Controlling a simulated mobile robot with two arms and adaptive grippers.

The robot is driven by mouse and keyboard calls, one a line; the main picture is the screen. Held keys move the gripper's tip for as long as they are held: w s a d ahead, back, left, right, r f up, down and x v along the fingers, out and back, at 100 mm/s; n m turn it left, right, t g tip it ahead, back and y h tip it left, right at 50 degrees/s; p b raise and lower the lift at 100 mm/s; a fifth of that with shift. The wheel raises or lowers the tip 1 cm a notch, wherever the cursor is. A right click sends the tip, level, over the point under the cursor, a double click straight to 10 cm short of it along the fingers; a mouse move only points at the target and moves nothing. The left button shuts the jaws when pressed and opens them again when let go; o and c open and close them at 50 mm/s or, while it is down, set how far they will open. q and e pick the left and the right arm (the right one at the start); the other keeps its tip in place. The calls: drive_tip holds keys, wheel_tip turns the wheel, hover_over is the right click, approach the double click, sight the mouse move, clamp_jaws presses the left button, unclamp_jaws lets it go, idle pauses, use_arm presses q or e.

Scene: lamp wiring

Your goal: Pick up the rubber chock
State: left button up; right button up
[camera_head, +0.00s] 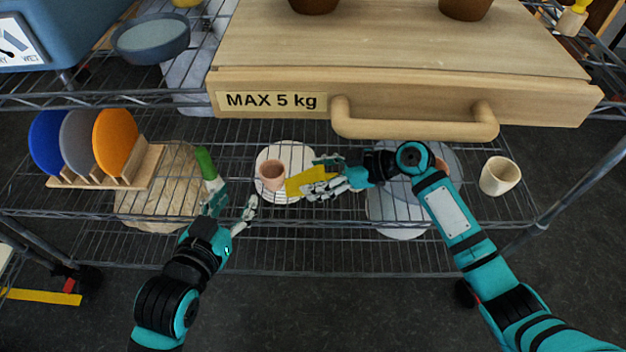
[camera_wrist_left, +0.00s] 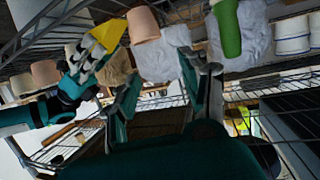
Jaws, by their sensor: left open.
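A yellow wedge-shaped piece (camera_head: 308,178), which looks like the chock, is at the fingers of my right gripper (camera_head: 328,182). It also shows in the left wrist view (camera_wrist_left: 108,34), with the pale fingers of my right gripper closed against it. My left gripper (camera_head: 231,207) is open and empty over the front of the wire shelf. Its two fingers also show in the left wrist view (camera_wrist_left: 200,72), apart with nothing between them. The yellow piece is to the right of my left gripper, beyond the pink cup (camera_head: 272,175).
A green cylinder (camera_head: 205,163) stands close behind my left gripper. A rack (camera_head: 145,168) with coloured plates is at the left, and a cream cup (camera_head: 499,176) at the right. A wooden drawer (camera_head: 400,98) with a bar handle overhangs the shelf.

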drive_tip(key=c, duration=1)
drive_tip(key=shift+r, duration=0.15)
